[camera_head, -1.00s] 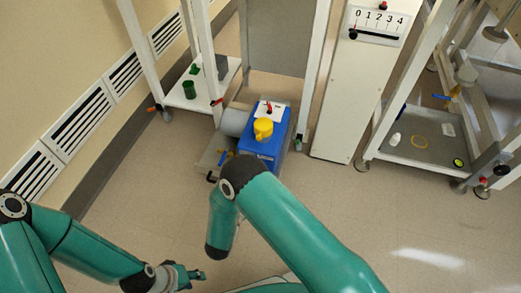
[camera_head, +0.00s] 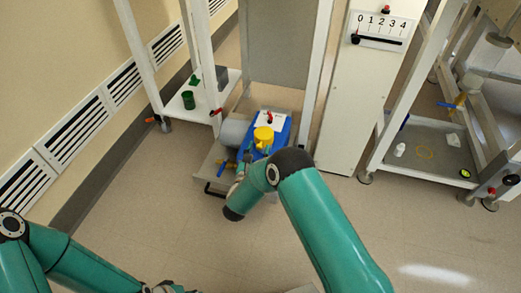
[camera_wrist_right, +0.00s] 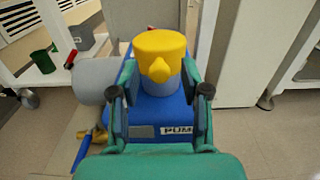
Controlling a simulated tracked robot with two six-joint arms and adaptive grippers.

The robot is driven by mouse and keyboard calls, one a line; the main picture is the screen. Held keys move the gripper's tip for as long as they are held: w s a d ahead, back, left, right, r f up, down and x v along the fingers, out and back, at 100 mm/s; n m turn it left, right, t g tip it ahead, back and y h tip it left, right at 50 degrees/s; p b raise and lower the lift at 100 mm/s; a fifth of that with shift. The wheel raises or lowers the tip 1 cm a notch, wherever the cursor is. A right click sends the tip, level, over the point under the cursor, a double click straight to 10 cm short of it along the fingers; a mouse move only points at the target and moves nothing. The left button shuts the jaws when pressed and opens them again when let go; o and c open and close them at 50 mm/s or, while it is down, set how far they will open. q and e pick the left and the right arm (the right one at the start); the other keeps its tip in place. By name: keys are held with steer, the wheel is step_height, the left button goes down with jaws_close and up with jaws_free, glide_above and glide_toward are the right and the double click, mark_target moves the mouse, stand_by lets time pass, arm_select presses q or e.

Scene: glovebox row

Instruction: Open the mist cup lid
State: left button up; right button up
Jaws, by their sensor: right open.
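The yellow cap (camera_head: 263,136), which I take to be the mist cup lid, sits on top of the blue pump (camera_head: 281,135). In the right wrist view the yellow cap (camera_wrist_right: 160,43) has a rounded knob facing me and looks closed. My right gripper (camera_wrist_right: 160,75) is open, its two fingers to the left and right of the cap's lower part. I cannot tell whether they touch it. In the head view the right gripper (camera_head: 246,165) is small and partly hidden by my own arm. My left gripper (camera_head: 172,287) is cut off at the bottom edge.
A grey cylinder (camera_wrist_right: 97,80) is beside the pump, with a blue-handled valve (camera_wrist_right: 81,152) below. A shelf with a green cup (camera_head: 188,100) stands left. A white panel with a 0–4 scale (camera_head: 380,27) and a cart tray (camera_head: 428,160) stand right. The front floor is clear.

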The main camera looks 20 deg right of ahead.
steer(key=shift+x, duration=0.8)
jaws_close()
